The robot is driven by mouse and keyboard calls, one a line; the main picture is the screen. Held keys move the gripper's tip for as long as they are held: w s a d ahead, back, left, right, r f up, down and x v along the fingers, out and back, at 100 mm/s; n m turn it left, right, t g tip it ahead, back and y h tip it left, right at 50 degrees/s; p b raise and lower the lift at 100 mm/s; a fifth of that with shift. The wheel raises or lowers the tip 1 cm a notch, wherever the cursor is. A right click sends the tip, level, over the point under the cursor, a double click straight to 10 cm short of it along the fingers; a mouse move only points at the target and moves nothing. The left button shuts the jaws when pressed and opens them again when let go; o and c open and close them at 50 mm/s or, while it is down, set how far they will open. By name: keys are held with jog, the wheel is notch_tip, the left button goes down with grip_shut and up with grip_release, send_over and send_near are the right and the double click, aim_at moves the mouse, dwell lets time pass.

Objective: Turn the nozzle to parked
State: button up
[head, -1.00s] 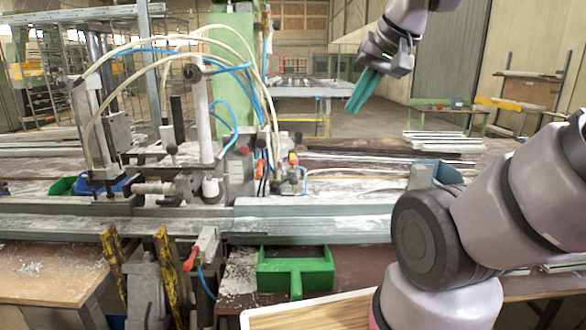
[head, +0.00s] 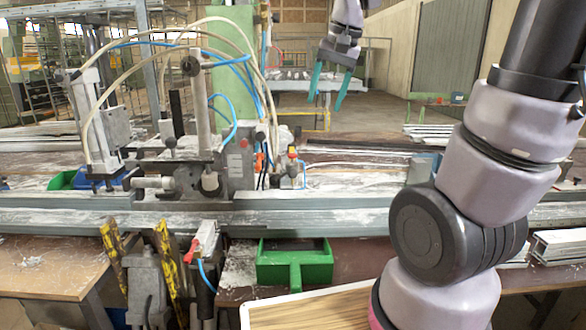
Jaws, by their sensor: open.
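No part is clearly recognisable as the nozzle. One candidate is the small red and orange fitting (head: 292,157) with a blue hose, on the right side of the clamp machine (head: 205,160). Another is the red-handled fitting (head: 192,249) with a blue hose below the front rail. A parked position cannot be made out. My gripper (head: 326,98) is open and empty, with its teal fingers spread and pointing down. In the picture it is above and right of the machine's fittings, apart from them.
A long grey rail (head: 310,222) crosses the bench. A green bin (head: 295,264) sits below it, with yellow-painted bars (head: 165,255) to the left. Pale and blue hoses arch over the machine. Stacked profiles (head: 437,134) lie at the back right. The space around my gripper looks clear.

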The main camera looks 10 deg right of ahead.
jog(key=w+a+f+g, duration=0.2)
jog(key=w+a+f, duration=0.1)
jog(key=w+f, duration=0.4)
jog(key=m+g+h, duration=0.1)
jog(key=g+h, duration=0.1)
send_over(293, 169)
notch_tip(293, 169, down, 5)
notch_tip(293, 169, down, 11)
jog(key=shift+w+r, duration=0.1)
grip_shut()
dwell(0.9)
